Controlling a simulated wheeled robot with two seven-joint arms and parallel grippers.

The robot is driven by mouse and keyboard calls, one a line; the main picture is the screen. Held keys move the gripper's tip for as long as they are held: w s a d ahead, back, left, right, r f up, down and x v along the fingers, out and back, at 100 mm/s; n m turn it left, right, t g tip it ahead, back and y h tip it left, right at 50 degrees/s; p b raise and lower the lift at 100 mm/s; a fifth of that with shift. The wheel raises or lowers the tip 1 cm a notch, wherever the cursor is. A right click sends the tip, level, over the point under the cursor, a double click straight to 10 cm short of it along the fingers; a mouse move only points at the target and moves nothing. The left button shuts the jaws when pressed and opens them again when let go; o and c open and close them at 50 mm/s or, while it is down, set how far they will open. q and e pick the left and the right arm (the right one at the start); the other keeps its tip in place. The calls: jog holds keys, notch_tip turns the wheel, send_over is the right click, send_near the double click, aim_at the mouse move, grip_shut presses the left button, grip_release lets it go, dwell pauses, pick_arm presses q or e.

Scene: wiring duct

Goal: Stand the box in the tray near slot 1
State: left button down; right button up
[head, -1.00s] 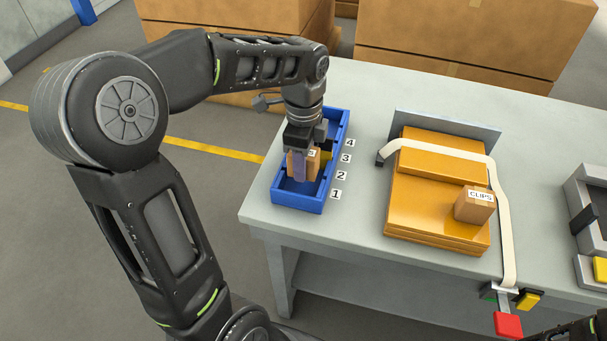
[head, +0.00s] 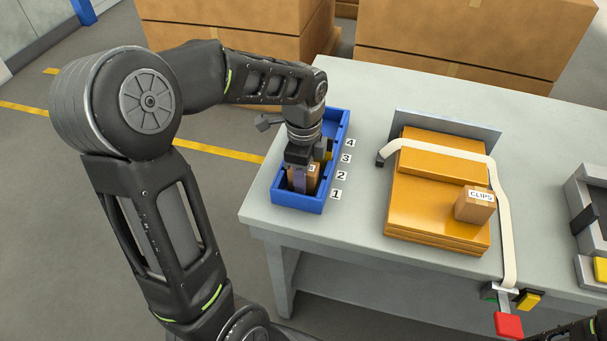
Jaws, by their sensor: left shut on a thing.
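The blue tray (head: 297,204) stands at the left end of the table, with slot labels 1 (head: 336,194) to 4 along its right side. My left gripper (head: 300,182) reaches down into the tray's near part, about level with labels 1 and 2. It is shut on a small brown cardboard box (head: 314,176), which looks upright. The fingers hide much of the box, and I cannot tell whether its base touches the tray floor. My right gripper is out of view; only a dark piece of my right arm shows at the bottom right corner.
Something yellow (head: 328,154) sits in the tray behind my gripper. A grey fixture (head: 585,190) stands at the far right.

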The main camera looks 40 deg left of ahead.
pick_arm(q)
jog(key=c, duration=1.1)
grip_release()
notch_tip(320, 180, up, 12)
jog(key=shift+r, duration=0.15)
